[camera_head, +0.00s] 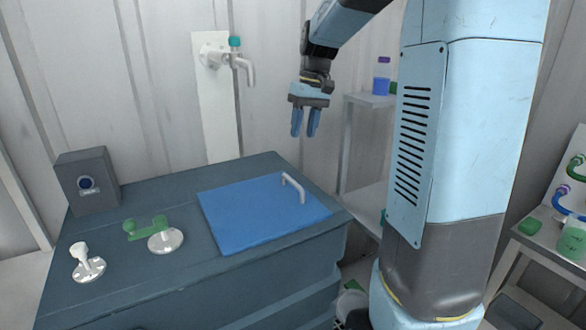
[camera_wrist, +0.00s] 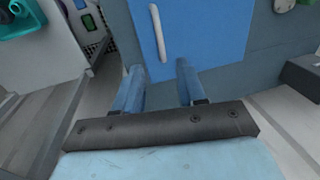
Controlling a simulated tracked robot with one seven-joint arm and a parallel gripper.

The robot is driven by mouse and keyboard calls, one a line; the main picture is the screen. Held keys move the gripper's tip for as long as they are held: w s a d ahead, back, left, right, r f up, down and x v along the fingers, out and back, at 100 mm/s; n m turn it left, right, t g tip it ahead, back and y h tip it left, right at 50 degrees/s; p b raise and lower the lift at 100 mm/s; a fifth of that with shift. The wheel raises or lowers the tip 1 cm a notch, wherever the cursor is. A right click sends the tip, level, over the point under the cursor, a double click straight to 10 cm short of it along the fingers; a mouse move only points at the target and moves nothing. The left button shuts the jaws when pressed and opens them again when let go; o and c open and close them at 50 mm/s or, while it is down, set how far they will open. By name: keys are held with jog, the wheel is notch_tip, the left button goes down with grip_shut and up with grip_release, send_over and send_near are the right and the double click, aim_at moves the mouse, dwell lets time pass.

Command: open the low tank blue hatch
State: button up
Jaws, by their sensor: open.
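The blue hatch (camera_head: 245,218) is a flat square panel lying closed on top of the low dark tank (camera_head: 150,290). A white bar handle (camera_head: 294,186) stands near its right back edge. In the wrist view the hatch (camera_wrist: 205,30) fills the upper middle, with the white handle (camera_wrist: 158,32) above and between my fingers. My gripper (camera_head: 305,134) hangs above and behind the hatch, fingers pointing down, apart from the handle. It also shows in the wrist view (camera_wrist: 160,78), its two blue fingers spread with nothing between them.
On the tank top are a grey box (camera_head: 88,182), a green-handled valve (camera_head: 158,236) and a white fitting (camera_head: 88,264). A wall tap (camera_head: 235,58) is at the back. A shelf with a blue container (camera_head: 381,85) stands behind my arm; a side table (camera_head: 550,240) is at right.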

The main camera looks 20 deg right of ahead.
send_near(293, 180)
jog(key=f, duration=0.2)
jog(key=a+f, duration=0.1)
jog(key=f, duration=0.5)
jog(key=shift+a, duration=0.2)
jog(key=shift+c, duration=0.3)
grip_shut()
dwell(0.3)
